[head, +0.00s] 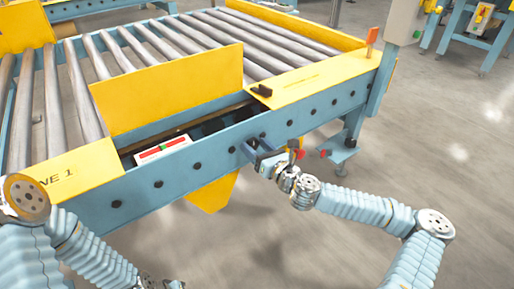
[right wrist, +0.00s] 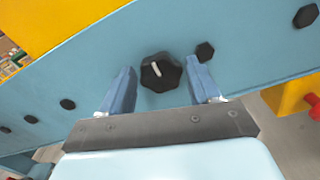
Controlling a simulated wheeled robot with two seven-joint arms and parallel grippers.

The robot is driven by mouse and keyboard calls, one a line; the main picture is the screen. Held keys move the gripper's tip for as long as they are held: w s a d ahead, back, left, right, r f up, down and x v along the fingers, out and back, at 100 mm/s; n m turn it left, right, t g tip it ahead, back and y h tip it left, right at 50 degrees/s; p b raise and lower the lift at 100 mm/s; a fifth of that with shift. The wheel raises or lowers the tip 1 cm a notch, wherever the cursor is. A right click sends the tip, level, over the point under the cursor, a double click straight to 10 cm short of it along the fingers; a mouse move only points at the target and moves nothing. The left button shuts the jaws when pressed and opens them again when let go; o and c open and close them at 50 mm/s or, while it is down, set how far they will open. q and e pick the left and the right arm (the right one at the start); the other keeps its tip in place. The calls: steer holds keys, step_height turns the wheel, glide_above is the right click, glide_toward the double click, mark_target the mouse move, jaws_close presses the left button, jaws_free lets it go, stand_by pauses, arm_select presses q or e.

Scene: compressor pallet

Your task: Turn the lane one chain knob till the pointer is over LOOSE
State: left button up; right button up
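The chain knob (right wrist: 161,72) is black and lobed, with a white pointer line, on the blue side rail of the conveyor (head: 215,150). In the right wrist view the pointer tilts up and slightly left. My right gripper (head: 262,156) is at the rail; its blue fingers (right wrist: 160,88) are apart, one on each side of the knob, with visible gaps. In the head view the gripper hides the knob. No LOOSE lettering is readable. My left arm comes in at the lower left; only a small part of its end shows at the bottom edge, its fingers unclear.
Yellow guards (head: 170,90) and rollers (head: 85,105) lie behind. Black bolt heads (right wrist: 205,52) line the rail near the knob. A yellow box with a red button (right wrist: 290,97) is at right.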

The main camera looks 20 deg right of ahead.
steer(key=c, duration=0.7)
steer(key=shift+n, duration=0.3)
